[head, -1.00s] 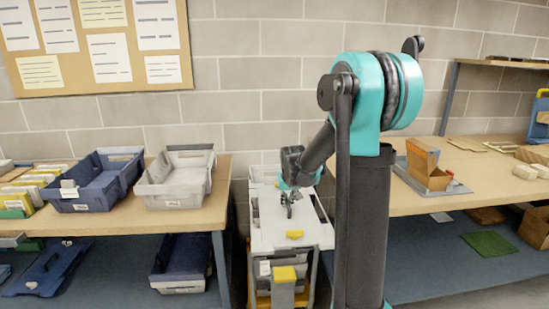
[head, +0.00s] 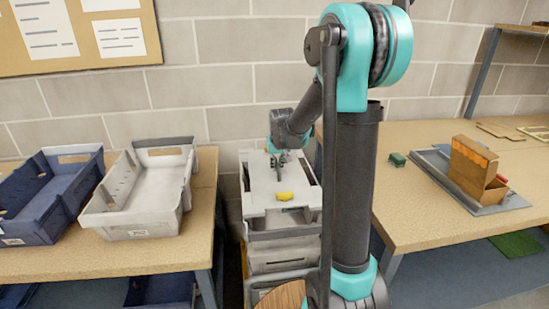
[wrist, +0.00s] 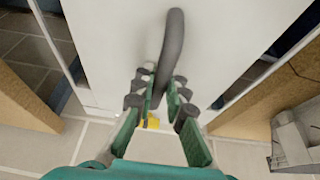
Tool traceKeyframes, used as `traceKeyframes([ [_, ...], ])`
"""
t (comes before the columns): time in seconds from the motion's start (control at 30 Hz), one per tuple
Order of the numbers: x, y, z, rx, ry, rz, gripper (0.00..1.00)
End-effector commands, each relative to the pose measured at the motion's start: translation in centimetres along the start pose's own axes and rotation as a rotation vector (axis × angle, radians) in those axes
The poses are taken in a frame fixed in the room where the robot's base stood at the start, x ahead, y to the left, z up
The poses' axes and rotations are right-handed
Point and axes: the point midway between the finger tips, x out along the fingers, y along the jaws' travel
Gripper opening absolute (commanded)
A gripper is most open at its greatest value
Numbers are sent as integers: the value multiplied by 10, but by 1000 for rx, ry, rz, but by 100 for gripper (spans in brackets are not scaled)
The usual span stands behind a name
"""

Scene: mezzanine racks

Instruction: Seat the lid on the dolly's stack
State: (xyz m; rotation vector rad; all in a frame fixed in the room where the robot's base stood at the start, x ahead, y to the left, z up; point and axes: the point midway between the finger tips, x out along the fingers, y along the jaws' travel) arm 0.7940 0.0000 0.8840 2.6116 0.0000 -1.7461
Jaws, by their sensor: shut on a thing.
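The white lid (head: 268,185) lies flat over the dolly's stack of grey crates (head: 283,258) in the head view, with a yellow piece (head: 285,196) near its front edge. Dark gaps show between lid and crate rim at the sides. I cannot tell whether the lid rests on the rim or hangs just above it. My gripper (head: 279,158) is over the lid's back half. In the wrist view my gripper (wrist: 158,98) is shut on the lid's dark grey arched handle (wrist: 173,45), and the white lid (wrist: 115,45) fills the upper middle.
The left table holds a blue crate (head: 55,192) and a pale grey crate (head: 140,200). The right table carries a grey tray (head: 440,178) with an open cardboard box (head: 474,172). The stack stands in the gap between both tables, near the brick wall (head: 230,60).

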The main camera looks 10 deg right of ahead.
Motion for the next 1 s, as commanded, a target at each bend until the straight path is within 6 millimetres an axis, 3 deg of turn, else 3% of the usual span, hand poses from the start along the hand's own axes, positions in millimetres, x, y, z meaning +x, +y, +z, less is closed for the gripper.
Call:
traceKeyframes([
  [0.17, 5, 0, 2, 0, 0, 0, 0],
  [0.7, 48, 0, 19, 0, 0, 0, 0],
  [1.0, 54, 0, 22, 0, 0, 0, 0],
])
